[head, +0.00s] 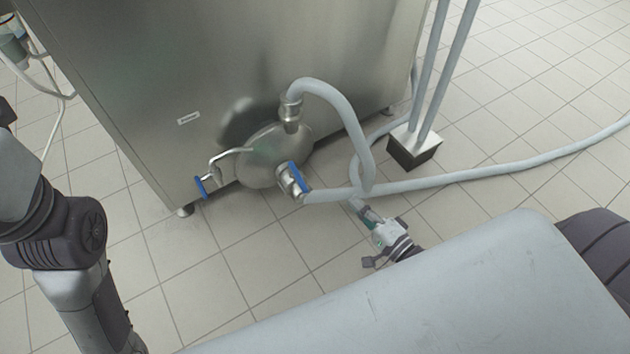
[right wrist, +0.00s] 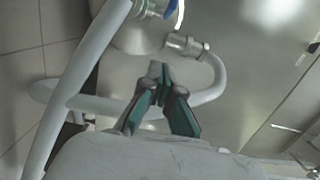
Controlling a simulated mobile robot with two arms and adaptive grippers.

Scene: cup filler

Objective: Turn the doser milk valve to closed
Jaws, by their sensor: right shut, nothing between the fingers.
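The steel doser (head: 235,60) has a round plate (head: 258,165) low on its front. A valve with a blue handle (head: 300,178) joins this plate to a grey hose. A second blue handle (head: 201,188) sits on a bent steel pipe at the left. No readable label tells which one is the milk valve. My right gripper (head: 359,204) is shut and empty, right of and below the hose-side valve, apart from it. The right wrist view shows its closed fingers (right wrist: 160,72) and part of a blue handle (right wrist: 172,10) beyond them. My left gripper is out of view.
A thick grey hose (head: 345,110) loops from the plate's top fitting to the floor. Another hose (head: 500,170) runs right, close behind my right gripper. A dark-sided box (head: 413,150) with two upright pipes stands at right.

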